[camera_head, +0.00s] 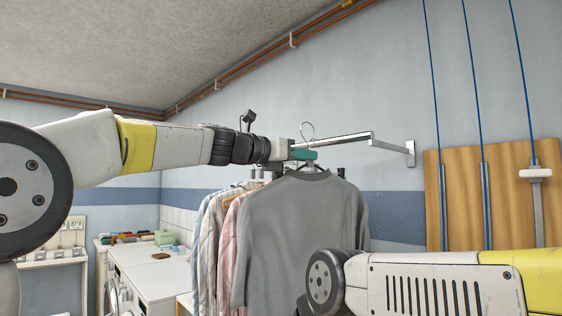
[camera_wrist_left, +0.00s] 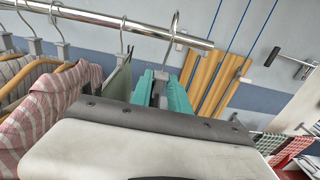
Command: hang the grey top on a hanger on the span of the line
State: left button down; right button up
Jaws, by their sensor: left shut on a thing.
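The grey top (camera_head: 302,220) hangs from a hanger whose hook (camera_head: 307,131) rises above my left gripper (camera_head: 304,155). The left gripper's teal fingers are shut on the hanger at its neck, above the collar. In the left wrist view the hook (camera_wrist_left: 174,24) stands between the teal fingers (camera_wrist_left: 162,92) and reaches up by the metal rail (camera_wrist_left: 140,27), near its free right part. I cannot tell whether the hook rests on the rail or only passes in front of it. In the head view the rail (camera_head: 345,138) runs to a wall bracket.
White machines (camera_head: 150,275) stand at the left. A wooden board (camera_head: 460,205) with blue cords is at the right. My right forearm crosses the lower right.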

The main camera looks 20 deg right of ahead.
pick_arm(q)
jog(key=v, duration=4.5)
jog(key=shift+f, duration=0.25)
dwell(0.3)
jog(key=shift+s, duration=0.15)
dwell(0.5)
